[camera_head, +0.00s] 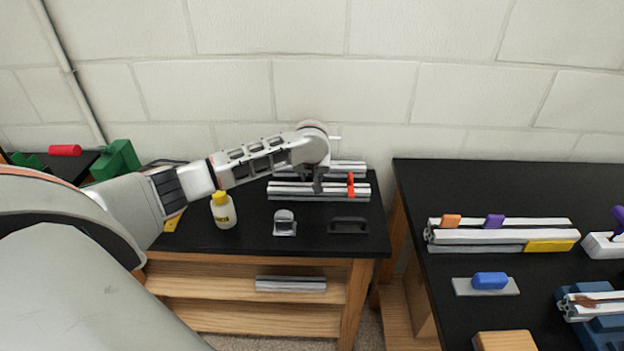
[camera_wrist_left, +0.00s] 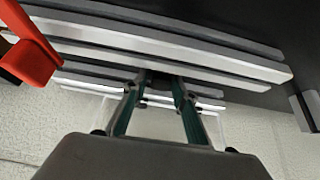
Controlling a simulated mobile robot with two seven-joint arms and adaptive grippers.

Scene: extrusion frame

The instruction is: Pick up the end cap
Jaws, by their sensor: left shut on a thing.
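My left gripper (camera_head: 318,186) reaches over the left black table from behind, at the silver extrusions (camera_head: 300,192). In the left wrist view its two fingers (camera_wrist_left: 160,80) are shut on a small dark piece between the tips, right by the extrusions. I take this piece to be the end cap, but it is mostly hidden by the fingers and its shape cannot be made out. I cannot tell whether it touches an extrusion. My right gripper is not in view.
A red-orange clamp (camera_head: 351,184) stands on the extrusions, close beside the gripper. A yellow-capped bottle (camera_head: 223,212), a grey bracket (camera_head: 285,223) and a black handle (camera_head: 348,226) are nearer the front. The right table (camera_head: 440,300) holds more extrusions and coloured parts.

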